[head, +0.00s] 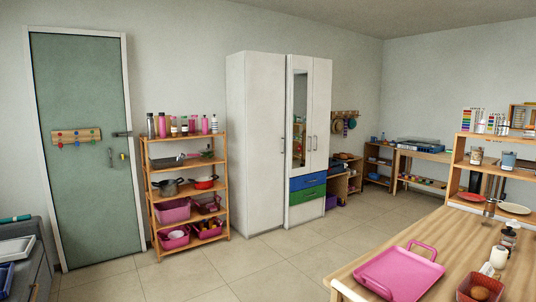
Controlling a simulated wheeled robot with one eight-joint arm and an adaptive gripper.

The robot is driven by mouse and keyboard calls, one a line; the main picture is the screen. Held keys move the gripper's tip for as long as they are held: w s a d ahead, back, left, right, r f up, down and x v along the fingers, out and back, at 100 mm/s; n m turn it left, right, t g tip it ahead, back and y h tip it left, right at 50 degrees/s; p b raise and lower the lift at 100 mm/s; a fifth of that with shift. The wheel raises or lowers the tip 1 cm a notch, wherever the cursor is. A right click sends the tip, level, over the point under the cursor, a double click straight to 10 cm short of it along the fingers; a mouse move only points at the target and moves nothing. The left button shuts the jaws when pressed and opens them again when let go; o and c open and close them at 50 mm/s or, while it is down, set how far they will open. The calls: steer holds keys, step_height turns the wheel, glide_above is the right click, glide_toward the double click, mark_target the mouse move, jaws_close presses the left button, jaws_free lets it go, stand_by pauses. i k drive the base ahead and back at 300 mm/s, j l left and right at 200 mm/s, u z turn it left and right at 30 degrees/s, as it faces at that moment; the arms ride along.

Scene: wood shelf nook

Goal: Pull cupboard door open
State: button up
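A tall white cupboard (262,150) stands against the back wall, a little right of the middle of the head view. Its left part has one tall plain door with a thin dark handle (283,146) near its right edge. Its right part has a narrow mirror door (299,110) and a white door (321,110), with two upright handles (311,143) between them. Below these are a blue drawer (308,181), a green drawer (307,195) and a white panel. All the doors look shut. My gripper is not in view.
Open tiled floor (240,268) lies in front of the cupboard. A wooden rack (226,180) with bottles, pots and pink bins stands just left of it. A wooden table (440,240) with a pink tray (402,272) fills the lower right. A green door (85,200) is at the left.

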mark_target(266, 73)
steer(key=i+j+u, duration=0.35)
steer(key=i, duration=0.15)
steer(key=i+j+u, duration=0.2)
steer(key=i+u, duration=0.15)
steer(key=i, duration=0.15)
steer(key=i+j+z, duration=0.1)
steer(key=i, duration=0.35)
steer(key=i+j+z, duration=0.1)
steer(key=i, duration=0.4)
steer(key=i+j+z, duration=0.1)
steer(key=i, duration=0.35)
steer(key=i+j+z, duration=0.1)
steer(key=i+j, duration=0.2)
steer(key=i, duration=0.15)
steer(key=i+l+z, duration=0.4)
steer(key=i, duration=0.3)
steer(key=i+z, duration=0.4)
steer(key=i, duration=0.35)
steer(key=i+j+z, duration=0.2)
steer(key=i+z, duration=0.2)
steer(key=i, duration=1.1)
steer(key=i+l+u, duration=0.15)
steer(key=i, duration=0.6)
steer(key=i+l, duration=0.15)
steer(key=i, duration=0.65)
